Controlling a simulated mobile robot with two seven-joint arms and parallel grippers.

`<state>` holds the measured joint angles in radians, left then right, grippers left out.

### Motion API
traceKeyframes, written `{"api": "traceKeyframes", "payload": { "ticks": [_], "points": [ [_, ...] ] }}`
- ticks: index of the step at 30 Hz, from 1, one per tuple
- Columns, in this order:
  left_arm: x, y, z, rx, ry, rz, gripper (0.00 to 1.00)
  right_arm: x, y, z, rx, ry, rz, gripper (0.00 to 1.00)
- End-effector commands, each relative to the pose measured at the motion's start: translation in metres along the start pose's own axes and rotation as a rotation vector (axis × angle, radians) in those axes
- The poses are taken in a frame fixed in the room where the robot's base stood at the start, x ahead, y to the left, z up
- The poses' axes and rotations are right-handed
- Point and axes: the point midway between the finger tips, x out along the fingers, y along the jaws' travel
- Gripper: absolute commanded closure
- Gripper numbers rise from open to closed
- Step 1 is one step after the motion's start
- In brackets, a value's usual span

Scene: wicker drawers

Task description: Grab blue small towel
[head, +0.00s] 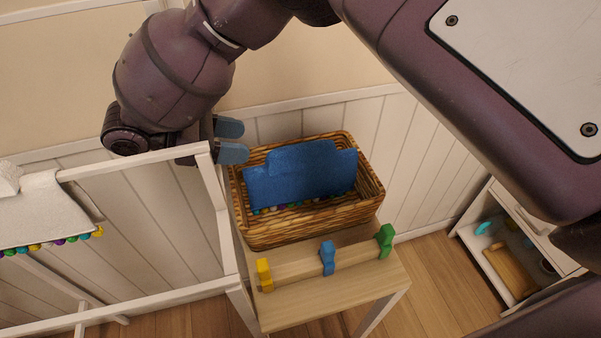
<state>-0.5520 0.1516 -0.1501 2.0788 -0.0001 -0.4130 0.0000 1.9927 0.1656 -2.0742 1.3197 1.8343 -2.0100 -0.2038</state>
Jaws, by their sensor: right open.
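The blue towel (305,174) lies folded in a brown wicker basket (310,226), rising to about the rim. A row of small coloured beads shows along its lower front edge. My right gripper (230,140) is at the upper left of the basket in the picture, its two blue-grey fingertips apart and nothing between them. It is apart from the towel, close to the basket's left rear corner. My left gripper is not in view.
The basket stands on a small wooden stand (330,300) with yellow, blue and green pegs along its front. A white rack (228,240) stands close on the left, holding a white cloth (40,215) with beads. A white shelf unit (515,250) is at the right.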

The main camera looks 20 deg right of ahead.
Motion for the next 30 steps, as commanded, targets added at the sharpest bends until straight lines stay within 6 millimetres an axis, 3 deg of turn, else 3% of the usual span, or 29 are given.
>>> {"api": "traceKeyframes", "payload": {
  "ticks": [9,16,24,30],
  "points": [
    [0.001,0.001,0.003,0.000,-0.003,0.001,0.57,0.042,0.001,0.001,0.000,0.001,-0.002,0.43],
    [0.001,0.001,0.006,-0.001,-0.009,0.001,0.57,0.055,0.001,0.000,0.000,0.001,-0.001,0.43],
    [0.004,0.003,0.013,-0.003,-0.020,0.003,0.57,0.091,0.005,-0.004,-0.002,0.000,-0.003,0.43],
    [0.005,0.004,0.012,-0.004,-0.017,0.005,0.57,0.102,0.005,-0.002,0.001,0.000,0.000,0.43]
  ]
}}
